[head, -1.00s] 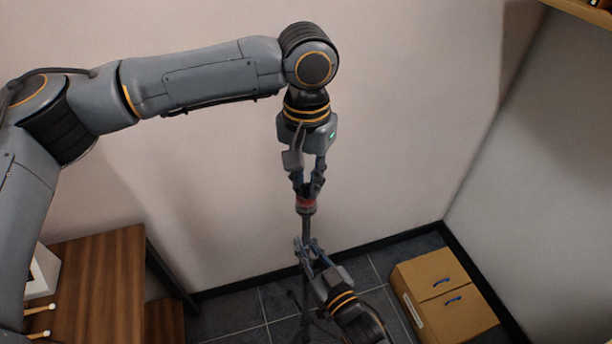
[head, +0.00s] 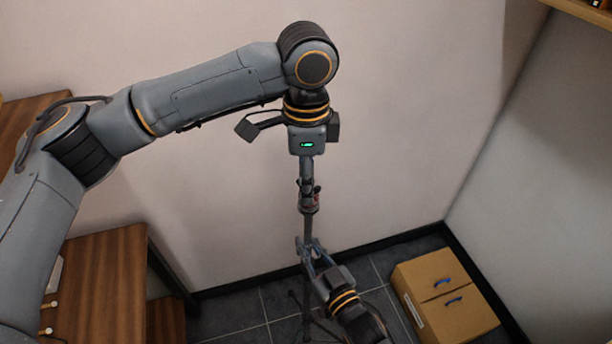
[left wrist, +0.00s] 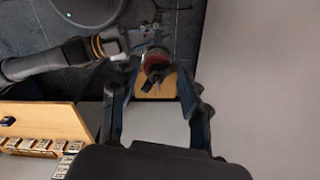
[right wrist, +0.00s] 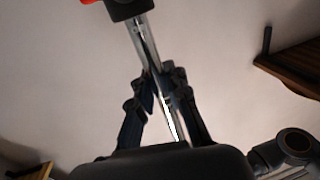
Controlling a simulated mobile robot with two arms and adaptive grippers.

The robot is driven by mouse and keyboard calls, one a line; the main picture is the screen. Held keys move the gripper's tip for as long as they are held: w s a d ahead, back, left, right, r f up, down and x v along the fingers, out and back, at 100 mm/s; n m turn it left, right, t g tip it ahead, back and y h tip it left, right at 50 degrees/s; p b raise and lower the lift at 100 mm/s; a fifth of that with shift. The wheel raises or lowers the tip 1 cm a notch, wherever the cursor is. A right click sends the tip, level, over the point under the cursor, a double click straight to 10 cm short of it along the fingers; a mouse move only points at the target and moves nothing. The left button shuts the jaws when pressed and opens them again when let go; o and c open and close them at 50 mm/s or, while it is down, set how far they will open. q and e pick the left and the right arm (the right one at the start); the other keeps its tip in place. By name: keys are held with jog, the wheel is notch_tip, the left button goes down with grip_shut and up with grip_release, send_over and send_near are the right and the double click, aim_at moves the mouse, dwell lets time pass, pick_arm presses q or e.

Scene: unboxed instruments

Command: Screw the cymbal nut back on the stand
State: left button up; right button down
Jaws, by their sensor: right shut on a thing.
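The stand's upright rod (head: 307,226) rises in the middle of the head view, with a red piece (head: 315,199) near its top. In the left wrist view, the dark winged cymbal nut (left wrist: 153,84) sits over the red piece (left wrist: 156,62), between my left fingers. My left gripper (head: 308,184) points down at the rod's top from above. Its fingers (left wrist: 157,84) are apart, one on each side of the nut, with a gap showing. My right gripper (head: 308,246) is lower and shut on the stand's rod, also seen in the right wrist view (right wrist: 147,45).
A cardboard box (head: 445,295) with blue handles stands on the dark tiled floor at the right. A wooden table (head: 105,285) is at the left with drumsticks (head: 47,318) on it. A wall is behind the stand. A shelf edge (head: 582,10) shows at the upper right.

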pick_arm(q)
jog(key=shift+d, duration=0.1)
pick_arm(e)
jog(key=shift+f, duration=0.1)
pick_arm(q)
jog(key=shift+r, duration=0.1)
notch_tip(320, 180, up, 12)
jog(key=shift+w+a+f, duration=0.2)
jog(key=shift+w, duration=0.05)
